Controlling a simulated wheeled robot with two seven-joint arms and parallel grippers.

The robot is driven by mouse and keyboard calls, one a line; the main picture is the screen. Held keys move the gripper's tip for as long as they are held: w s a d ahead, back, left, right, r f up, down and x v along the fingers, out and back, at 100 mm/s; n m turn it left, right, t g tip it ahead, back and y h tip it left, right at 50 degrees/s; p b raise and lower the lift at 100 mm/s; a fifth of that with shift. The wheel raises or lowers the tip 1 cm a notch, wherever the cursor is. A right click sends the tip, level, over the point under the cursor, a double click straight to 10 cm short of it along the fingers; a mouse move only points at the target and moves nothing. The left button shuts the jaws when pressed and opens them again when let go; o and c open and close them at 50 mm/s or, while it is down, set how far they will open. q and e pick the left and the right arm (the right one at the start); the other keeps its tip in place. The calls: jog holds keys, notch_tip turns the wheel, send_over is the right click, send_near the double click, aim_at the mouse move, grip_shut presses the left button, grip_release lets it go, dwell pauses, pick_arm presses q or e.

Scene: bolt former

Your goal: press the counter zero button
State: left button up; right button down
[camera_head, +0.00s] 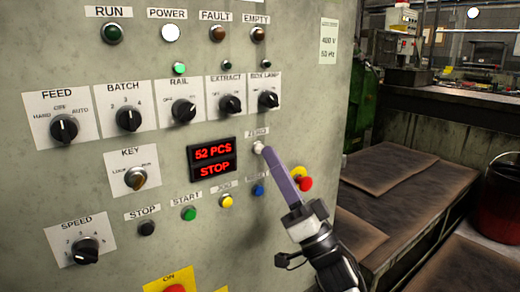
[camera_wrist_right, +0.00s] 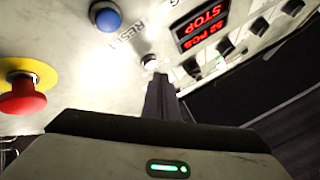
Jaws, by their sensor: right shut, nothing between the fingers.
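The counter zero button (camera_head: 258,147) is a small white button under the ZERO label, right of the red display (camera_head: 213,160) that reads 52 PCS and STOP. My right gripper (camera_head: 264,152) is shut and empty, with its purple-grey fingers pointing up-left and the tips at the button. In the right wrist view the white button (camera_wrist_right: 150,62) shows just beyond the fingertips (camera_wrist_right: 157,77). I cannot tell whether the tips touch it or whether it is pushed in. My left gripper is not in view.
A blue reset button (camera_head: 257,190) and a red emergency stop (camera_head: 305,184) on yellow sit close to the right fingers. A yellow button (camera_head: 226,201) and a green start button (camera_head: 189,213) lie lower left. A dark red bucket (camera_head: 503,195) stands at the far right.

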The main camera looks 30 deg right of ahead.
jog(key=shift+w, duration=0.1)
dwell(0.7)
jog(key=shift+w, duration=0.35)
jog(key=shift+w+a, duration=0.1)
jog(key=shift+w, duration=0.3)
dwell(0.6)
jog(key=shift+s, duration=0.1)
jog(key=shift+s+p, duration=0.6)
jog(key=shift+s, duration=0.15)
jog(key=shift+s, duration=0.1)
jog(key=s, duration=0.1)
jog(key=s+p, duration=0.1)
jog(key=s, duration=0.2)
jog(key=shift+s+d+p, duration=0.25)
jog(key=shift+s+p, duration=0.05)
jog(key=shift+s, duration=0.1)
